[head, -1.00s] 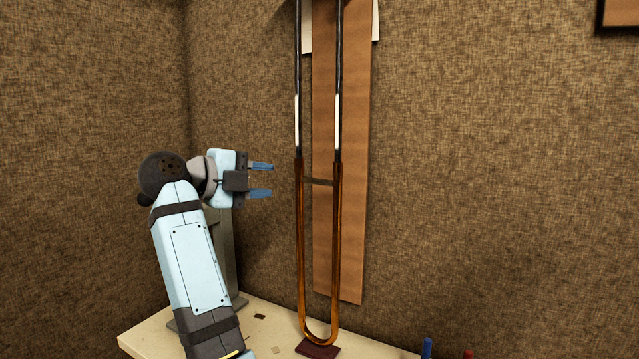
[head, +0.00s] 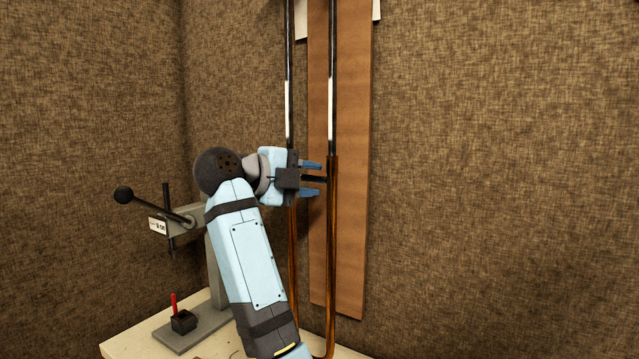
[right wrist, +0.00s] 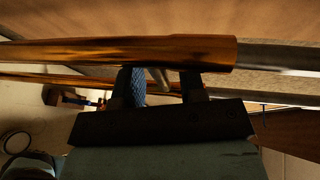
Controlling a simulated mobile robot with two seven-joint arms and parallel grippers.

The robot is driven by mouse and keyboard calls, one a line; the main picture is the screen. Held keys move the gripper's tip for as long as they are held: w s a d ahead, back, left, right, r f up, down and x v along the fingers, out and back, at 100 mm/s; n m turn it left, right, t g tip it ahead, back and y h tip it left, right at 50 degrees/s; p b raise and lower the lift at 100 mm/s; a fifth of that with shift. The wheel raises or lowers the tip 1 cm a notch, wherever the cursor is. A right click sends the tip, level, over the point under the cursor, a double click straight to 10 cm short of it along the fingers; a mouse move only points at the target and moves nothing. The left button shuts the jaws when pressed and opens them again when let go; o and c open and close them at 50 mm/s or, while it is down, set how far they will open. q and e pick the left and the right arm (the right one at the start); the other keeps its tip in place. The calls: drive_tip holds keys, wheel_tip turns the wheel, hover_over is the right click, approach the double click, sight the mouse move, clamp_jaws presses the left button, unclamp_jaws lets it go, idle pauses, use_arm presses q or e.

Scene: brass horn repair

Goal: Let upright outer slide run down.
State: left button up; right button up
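The outer slide (head: 331,250) is a pair of upright brass tubes in front of the wall, its lower bend at the bottom edge of the head view. Dark and silver inner tubes (head: 331,100) rise from its upper ends. My right gripper (head: 312,179) is at the slide's upper part, its two blue fingers one above the other, with the short cross brace between them. In the right wrist view the brace (right wrist: 160,78) shows between the spread fingers, with gaps beside it, and a brass tube (right wrist: 120,52) runs across. My left gripper is not in view.
A press-like tool (head: 190,217) with a black knobbed lever stands on the pale bench (head: 135,347) left of my arm. A small dark block with a red handle (head: 182,318) sits on its base. A brown board (head: 352,200) hangs on the wall behind the slide.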

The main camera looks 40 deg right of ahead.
drive_tip(key=shift+d, duration=0.25)
clamp_jaws()
